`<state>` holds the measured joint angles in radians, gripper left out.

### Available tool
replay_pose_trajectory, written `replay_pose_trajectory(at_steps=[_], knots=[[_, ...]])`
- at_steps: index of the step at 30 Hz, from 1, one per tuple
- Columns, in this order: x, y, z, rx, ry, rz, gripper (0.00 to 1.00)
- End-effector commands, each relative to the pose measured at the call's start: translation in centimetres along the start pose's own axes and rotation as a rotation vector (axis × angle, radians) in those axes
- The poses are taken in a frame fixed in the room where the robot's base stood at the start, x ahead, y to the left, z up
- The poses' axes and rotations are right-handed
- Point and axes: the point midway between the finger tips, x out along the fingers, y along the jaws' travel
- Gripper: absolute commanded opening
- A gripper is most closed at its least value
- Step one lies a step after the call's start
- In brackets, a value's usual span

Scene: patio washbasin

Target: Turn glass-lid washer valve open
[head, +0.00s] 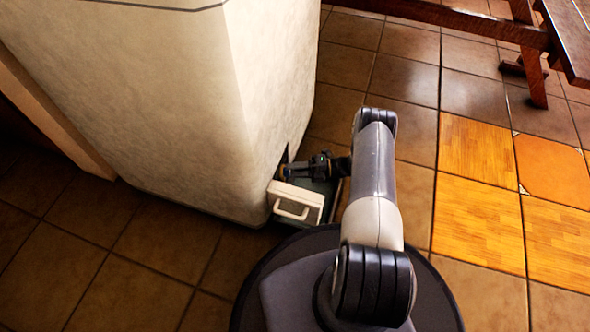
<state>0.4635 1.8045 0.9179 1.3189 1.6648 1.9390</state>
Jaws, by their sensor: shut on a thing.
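My gripper (288,171) is low beside the right-hand lower corner of a large pale, mottled block (190,100). It points left, toward the block's right side, with its tips close to that side. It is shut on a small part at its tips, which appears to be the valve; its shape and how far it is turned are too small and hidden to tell. A small white box with a loop handle (297,203) is just below and in front of the gripper. I cannot make out a glass lid.
A dark greenish surface (325,187) lies under the gripper, partly hidden by my arm. Brown tiled floor (170,240) is clear in front of the block. A wooden bench or table (450,18) stands at the upper right. A wall edge (55,120) is at left.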

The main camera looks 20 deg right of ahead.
Motion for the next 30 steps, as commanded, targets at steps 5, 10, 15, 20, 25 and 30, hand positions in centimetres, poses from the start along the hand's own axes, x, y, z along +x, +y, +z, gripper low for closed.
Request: replay_pose_trajectory(at_steps=[5, 10, 15, 20, 25, 30], knots=[[-0.02, -0.12, 0.03, 0.039, -0.002, 0.015, 0.19], [-0.02, -0.15, 0.05, 0.052, -0.003, 0.020, 0.19], [-0.02, -0.15, 0.06, 0.053, -0.004, 0.020, 0.19], [-0.02, -0.14, 0.07, 0.052, -0.004, 0.020, 0.19], [-0.02, -0.13, 0.06, 0.052, -0.003, 0.020, 0.56], [-0.01, -0.11, 0.04, 0.051, -0.002, 0.021, 0.64]])
